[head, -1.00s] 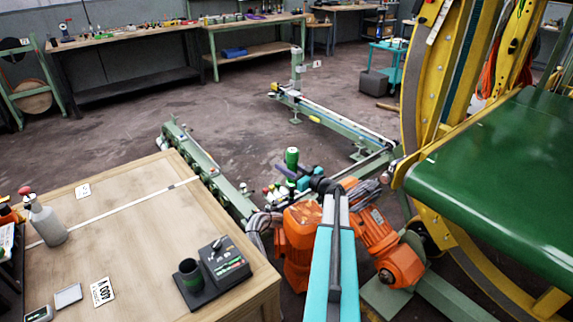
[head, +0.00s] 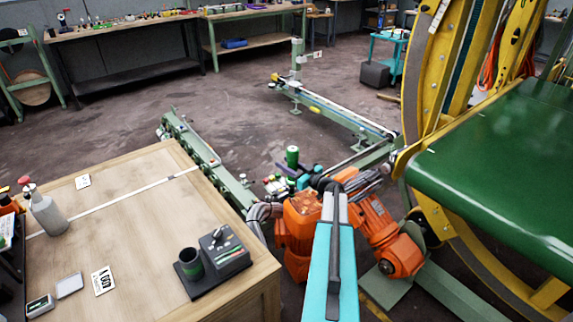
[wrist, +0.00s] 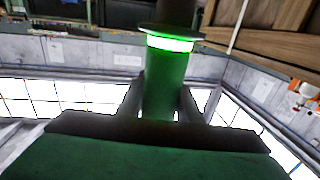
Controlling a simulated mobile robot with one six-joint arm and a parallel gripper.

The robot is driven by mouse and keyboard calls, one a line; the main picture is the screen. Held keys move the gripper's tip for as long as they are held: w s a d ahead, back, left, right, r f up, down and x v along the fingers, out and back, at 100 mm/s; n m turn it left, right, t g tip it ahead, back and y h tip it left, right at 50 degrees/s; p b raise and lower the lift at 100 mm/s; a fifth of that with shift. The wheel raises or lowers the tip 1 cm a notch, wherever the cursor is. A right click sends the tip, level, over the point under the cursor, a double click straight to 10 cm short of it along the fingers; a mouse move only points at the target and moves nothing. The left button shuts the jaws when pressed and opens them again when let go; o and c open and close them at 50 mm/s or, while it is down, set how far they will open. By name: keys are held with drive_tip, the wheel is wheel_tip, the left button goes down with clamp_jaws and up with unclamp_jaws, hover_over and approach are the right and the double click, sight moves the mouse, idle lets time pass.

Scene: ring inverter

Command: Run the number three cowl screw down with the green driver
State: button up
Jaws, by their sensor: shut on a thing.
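The green driver (head: 292,157) stands out as a green cylinder with a pale band, in the middle of the head view beyond my orange and teal arm. In the wrist view the driver (wrist: 165,88) is a green barrel with a glowing green-white ring and a dark flange at its upper end. My gripper (wrist: 163,103) is shut on it, with one finger on each side of the barrel.
A wooden bench (head: 130,215) at the left carries a black holder with a cup (head: 190,262), a spray bottle (head: 45,212) and number cards. A green rail (head: 205,160) runs beside it. A yellow ring frame with a green panel (head: 500,160) stands at the right. Open floor lies behind.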

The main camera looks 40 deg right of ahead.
drive_tip(key=shift+f, duration=1.1)
idle(2.9)
drive_tip(key=shift+r, duration=0.15)
drive_tip(key=shift+r+p, duration=1.95)
drive_tip(key=shift+r, duration=0.6)
